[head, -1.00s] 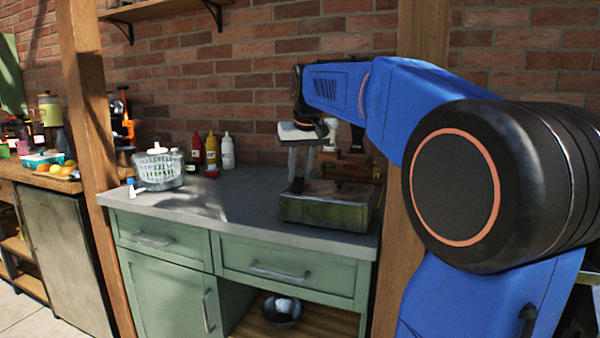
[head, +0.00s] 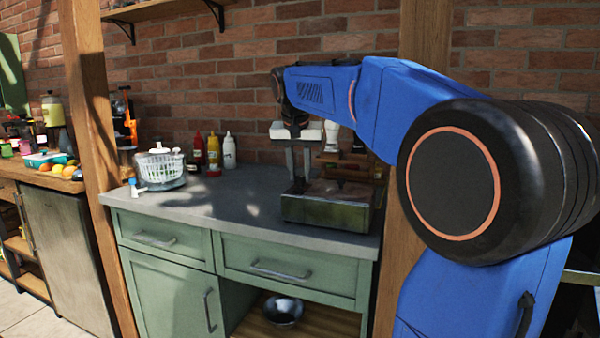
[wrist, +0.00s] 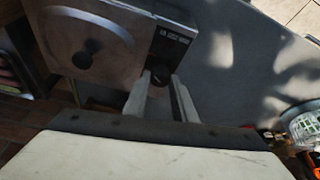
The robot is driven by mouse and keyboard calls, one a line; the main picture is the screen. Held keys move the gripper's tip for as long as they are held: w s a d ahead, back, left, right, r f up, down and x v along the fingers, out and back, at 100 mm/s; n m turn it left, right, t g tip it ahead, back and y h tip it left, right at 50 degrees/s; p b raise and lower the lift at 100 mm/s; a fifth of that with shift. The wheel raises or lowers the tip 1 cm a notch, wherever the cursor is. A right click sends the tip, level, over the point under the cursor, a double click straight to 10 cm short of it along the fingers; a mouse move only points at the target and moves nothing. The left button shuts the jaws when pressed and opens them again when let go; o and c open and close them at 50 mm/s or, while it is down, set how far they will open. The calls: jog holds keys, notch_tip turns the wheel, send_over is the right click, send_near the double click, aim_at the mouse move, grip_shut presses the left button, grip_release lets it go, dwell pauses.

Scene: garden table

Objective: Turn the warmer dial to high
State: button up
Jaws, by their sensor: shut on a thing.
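The warmer (head: 325,210) is a low metal box near the right end of the grey counter. In the wrist view its top (wrist: 85,50) has a round plate with a dark knob, and a dark labelled panel (wrist: 176,42) lies beside it. The small dark dial (wrist: 160,76) sits at this panel's edge. My gripper (head: 298,184) points down at the warmer in the head view. In the wrist view my gripper (wrist: 160,88) has its two pale fingers on either side of the dial, shut on it. The dial's pointer and setting cannot be read.
A salad spinner (head: 160,168) and red, yellow and white squeeze bottles (head: 213,152) stand at the left back of the counter. A wooden rack (head: 345,165) is behind the warmer. The counter middle (head: 235,200) is clear. A wooden post (head: 425,60) rises at the right.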

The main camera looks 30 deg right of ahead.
jog(key=o, duration=1)
jog(key=v, duration=1.7)
jog(key=shift+s+r, duration=0.1)
jog(key=shift+r, duration=0.05)
jog(key=s+a+f+n+y, duration=0.1)
jog(key=s+a+f+n, duration=0.1)
jog(key=s+f, duration=0.6)
jog(key=s+a+f+n+t+y, duration=0.1)
jog(key=s+a+f+n, duration=0.2)
jog(key=s+f, duration=0.6)
jog(key=s+a+f+n+y, duration=0.1)
jog(key=s+a+f+n, duration=0.2)
jog(key=f, duration=2.3)
jog(key=shift+s+a, duration=0.4)
jog(key=shift+s, duration=0.5)
jog(key=shift+s+a, duration=0.4)
jog(key=shift+s, duration=0.55)
jog(key=shift+s+a, duration=0.4)
jog(key=shift+s, duration=0.5)
